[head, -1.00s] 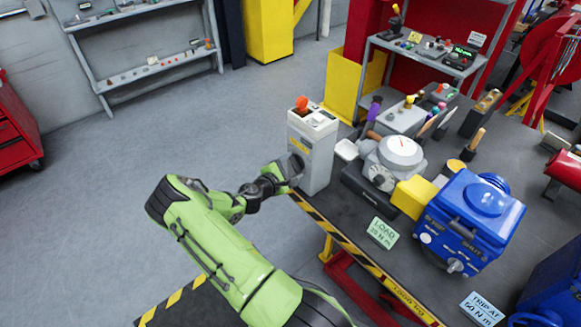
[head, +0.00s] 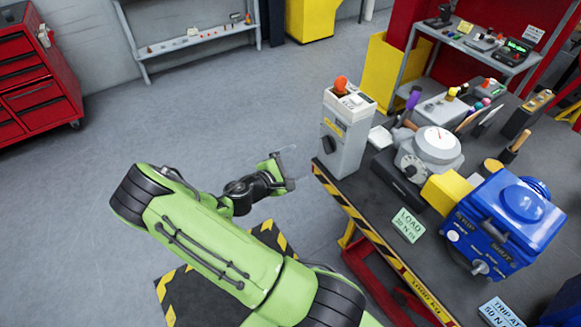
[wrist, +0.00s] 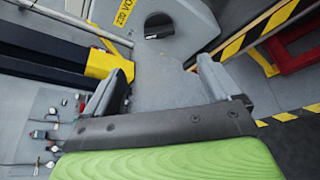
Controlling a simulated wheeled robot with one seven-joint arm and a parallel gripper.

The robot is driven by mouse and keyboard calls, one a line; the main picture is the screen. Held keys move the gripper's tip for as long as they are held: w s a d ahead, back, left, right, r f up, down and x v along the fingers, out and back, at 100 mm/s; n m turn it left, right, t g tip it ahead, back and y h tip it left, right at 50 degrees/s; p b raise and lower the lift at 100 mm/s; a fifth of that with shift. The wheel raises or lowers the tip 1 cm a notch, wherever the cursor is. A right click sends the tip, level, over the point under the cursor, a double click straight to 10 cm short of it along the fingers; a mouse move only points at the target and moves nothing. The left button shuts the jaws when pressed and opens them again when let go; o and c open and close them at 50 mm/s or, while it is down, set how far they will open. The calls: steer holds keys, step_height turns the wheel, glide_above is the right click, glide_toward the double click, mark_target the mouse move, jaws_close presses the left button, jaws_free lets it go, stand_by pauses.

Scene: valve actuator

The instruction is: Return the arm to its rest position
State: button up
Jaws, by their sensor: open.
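My green arm (head: 200,240) reaches up from the bottom of the head view, bent at a black-jointed elbow at the left. My gripper (head: 289,168) is open and empty, over the floor just left of the workbench (head: 355,205). It is apart from the grey control box (head: 343,135), which has an orange knob on top and a dark knob on its front. In the wrist view the two fingers of my gripper (wrist: 155,90) stand wide apart with only floor between them. The grey box (wrist: 165,25) shows beyond them at the top.
The bench holds a round dial gauge (head: 437,145), a yellow block (head: 447,187) and a blue actuator (head: 505,225). A red tool cabinet (head: 38,85) stands at the far left. Grey floor (head: 120,140) is open between cabinet and bench.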

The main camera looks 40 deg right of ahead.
steer(key=shift+v, duration=0.8)
steer(key=s+a+r+m+t+y, duration=0.2)
steer(key=s+a+r+m+y, duration=0.2)
steer(key=s+a+r+y, duration=0.3)
steer(key=s+a+r+m+t+y, duration=0.2)
steer(key=s+a+r+m+y, duration=0.3)
steer(key=a+r, duration=0.8)
steer(key=s+a+y, duration=0.2)
steer(key=s+a, duration=0.2)
steer(key=a, duration=0.1)
steer(key=shift+r+t+y, duration=0.2)
steer(key=shift+t+y, duration=0.1)
steer(key=shift+y, duration=0.1)
